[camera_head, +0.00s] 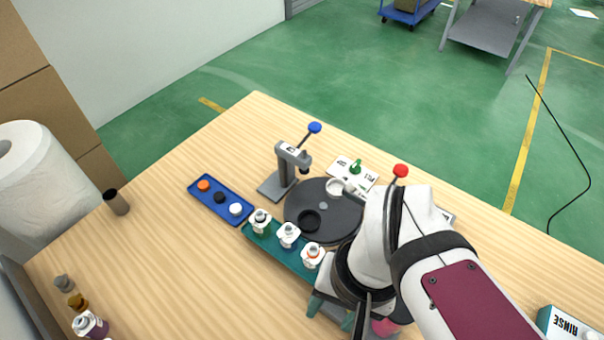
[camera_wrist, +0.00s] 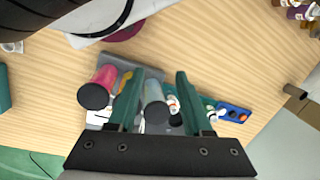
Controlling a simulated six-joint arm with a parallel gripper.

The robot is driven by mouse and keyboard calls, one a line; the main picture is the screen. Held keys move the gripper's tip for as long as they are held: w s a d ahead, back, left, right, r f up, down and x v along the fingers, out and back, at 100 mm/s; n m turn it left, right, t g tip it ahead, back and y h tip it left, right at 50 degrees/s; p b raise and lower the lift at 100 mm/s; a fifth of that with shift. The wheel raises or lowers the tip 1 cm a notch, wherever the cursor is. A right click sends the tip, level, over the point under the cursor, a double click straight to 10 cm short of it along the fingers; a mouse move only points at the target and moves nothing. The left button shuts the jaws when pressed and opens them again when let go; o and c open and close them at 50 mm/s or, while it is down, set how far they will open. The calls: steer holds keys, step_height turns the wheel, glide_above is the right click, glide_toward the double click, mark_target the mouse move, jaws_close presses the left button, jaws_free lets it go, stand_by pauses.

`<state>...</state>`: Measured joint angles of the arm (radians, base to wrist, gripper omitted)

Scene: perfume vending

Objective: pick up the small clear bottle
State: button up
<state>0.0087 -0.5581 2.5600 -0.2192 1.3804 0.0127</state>
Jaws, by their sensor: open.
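The small clear bottle (camera_wrist: 154,92), greyish with a dark end, shows in the wrist view between the two green fingers of my gripper (camera_wrist: 159,76). The fingers are open, with a gap on its right side; I cannot tell whether either touches it. A pink bottle (camera_wrist: 104,78) and an amber one (camera_wrist: 126,96) are to its left, by a grey tray (camera_wrist: 122,66). In the head view my gripper (camera_head: 334,312) is low at the front centre, and my arm hides the clear bottle. Part of the pink bottle (camera_head: 385,327) shows beside it.
A green tray (camera_head: 266,247) with several white-shouldered bottles lies just left of my gripper. Behind are a dark turntable (camera_head: 325,205) and a grey press (camera_head: 284,165). A blue tray (camera_head: 216,211) holds caps. A rinse box (camera_head: 567,325) is at right.

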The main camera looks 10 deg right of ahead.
steer(key=shift+c, duration=0.7)
